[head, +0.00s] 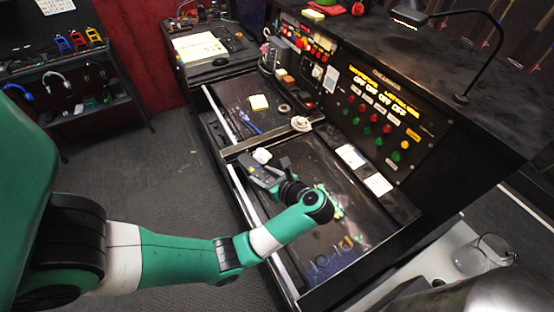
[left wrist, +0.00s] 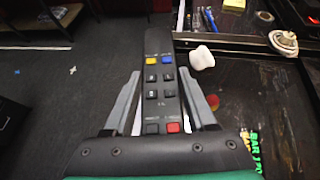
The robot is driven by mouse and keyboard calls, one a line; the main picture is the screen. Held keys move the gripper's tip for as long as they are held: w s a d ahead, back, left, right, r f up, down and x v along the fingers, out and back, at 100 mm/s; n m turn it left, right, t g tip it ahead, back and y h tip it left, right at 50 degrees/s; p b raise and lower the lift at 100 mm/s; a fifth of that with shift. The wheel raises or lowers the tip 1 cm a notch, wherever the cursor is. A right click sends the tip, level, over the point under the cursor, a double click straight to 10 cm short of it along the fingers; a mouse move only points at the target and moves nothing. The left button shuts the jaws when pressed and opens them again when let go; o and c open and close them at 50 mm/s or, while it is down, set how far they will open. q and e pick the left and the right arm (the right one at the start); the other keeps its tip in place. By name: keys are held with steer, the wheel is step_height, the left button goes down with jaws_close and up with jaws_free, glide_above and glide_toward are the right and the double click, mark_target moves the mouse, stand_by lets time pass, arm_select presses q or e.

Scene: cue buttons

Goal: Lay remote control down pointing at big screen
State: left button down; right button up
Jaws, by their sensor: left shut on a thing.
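A dark remote control (left wrist: 160,65) with yellow, blue, grey and red buttons sits lengthwise between the fingers of my left gripper (left wrist: 159,78) in the left wrist view. The gripper is shut on it, and the remote's far end sticks out past the fingertips. In the head view my left gripper (head: 262,174) is over the left edge of the near black console surface. Little of the remote can be made out there. I cannot identify a big screen in either view. My right gripper is not in view.
A small white object (head: 262,156) is close beyond the gripper; it also shows in the left wrist view (left wrist: 202,58). A button panel (head: 380,115) rises behind the console. A glass (head: 485,255) stands at right. Open floor (head: 150,180) lies at left.

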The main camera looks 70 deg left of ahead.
arm_select(q)
steer(key=shift+w+d, duration=0.2)
steer(key=w+d+f+m+t+h, duration=0.1)
steer(key=w+d+m+t, duration=0.2)
steer(key=d+m+t, duration=0.55)
steer(key=w+d+f+m+t, duration=0.1)
steer(key=w+d+m+t, duration=0.25)
steer(key=d, duration=1.05)
step_height(320, 180, up, 22)
steer(key=p, duration=2.6)
steer(key=shift+f+h, duration=0.2)
steer(key=shift+h, duration=0.1)
